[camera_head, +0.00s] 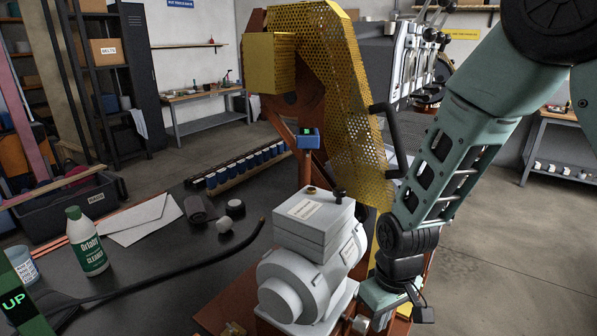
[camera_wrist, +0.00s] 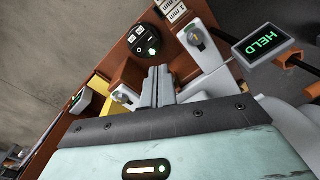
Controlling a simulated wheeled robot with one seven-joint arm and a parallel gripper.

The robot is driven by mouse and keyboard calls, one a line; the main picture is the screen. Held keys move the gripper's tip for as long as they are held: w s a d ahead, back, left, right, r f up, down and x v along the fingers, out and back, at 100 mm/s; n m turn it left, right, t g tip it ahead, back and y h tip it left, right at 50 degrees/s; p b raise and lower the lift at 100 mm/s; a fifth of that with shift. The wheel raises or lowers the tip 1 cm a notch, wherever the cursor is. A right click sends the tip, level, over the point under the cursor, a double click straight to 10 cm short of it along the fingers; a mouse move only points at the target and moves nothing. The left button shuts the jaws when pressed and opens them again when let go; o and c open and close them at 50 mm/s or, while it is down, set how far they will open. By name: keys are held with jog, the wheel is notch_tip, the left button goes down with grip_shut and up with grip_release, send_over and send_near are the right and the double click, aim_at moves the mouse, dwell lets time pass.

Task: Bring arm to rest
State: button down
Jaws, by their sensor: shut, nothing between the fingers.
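My arm comes down from the upper right of the head view, and my gripper (camera_head: 382,303) hangs low at the front, right beside the grey motor (camera_head: 300,287). In the wrist view my gripper's two grey fingers (camera_wrist: 158,82) are together with nothing between them. They point at a rust-brown panel (camera_wrist: 112,62). The panel carries a round black control (camera_wrist: 145,40) with a green light and a grey lever or knob (camera_wrist: 196,38) on a pale plate. I cannot tell whether the fingertips touch anything.
A display reading "HELD" (camera_wrist: 267,43) stands close by at the right of the wrist view. A yellow perforated guard (camera_head: 335,100) rises behind the motor. A dark bench (camera_head: 150,260) with a cleaner bottle (camera_head: 87,242) is at the left. Open floor (camera_head: 500,255) lies to the right.

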jog(key=s+a+r+n, duration=0.2)
jog(key=s+a+r, duration=0.1)
jog(key=s+r, duration=1.3)
jog(key=shift+s, duration=0.75)
